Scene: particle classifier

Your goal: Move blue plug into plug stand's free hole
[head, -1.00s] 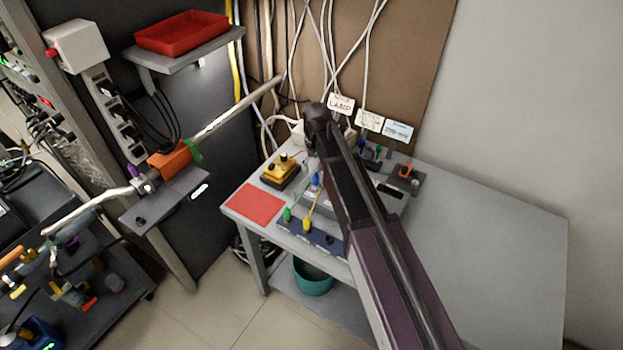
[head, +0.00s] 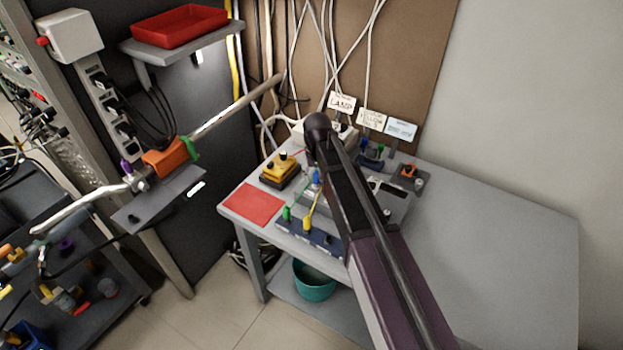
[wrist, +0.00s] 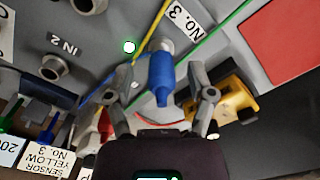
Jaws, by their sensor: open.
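The blue plug (wrist: 160,80) sits in a socket marked No. 3 on the grey device box (wrist: 110,35). In the head view the plug (head: 316,176) shows just left of my arm. My gripper (wrist: 161,92) is open, one finger on each side of the plug, with gaps visible. In the head view my arm hides the gripper. A dark blue strip (head: 296,233) at the table's front holds a green plug (head: 287,213) and a yellow plug (head: 309,223), with a dark round spot at its right. Another dark stand (head: 370,162) with blue and green plugs is at the back.
A yellow box (head: 281,170) with black knobs stands close to the plug, left of it. A red mat (head: 252,203) lies at the table's left corner. Thin cables run near the plug. The table's right side (head: 500,240) is clear.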

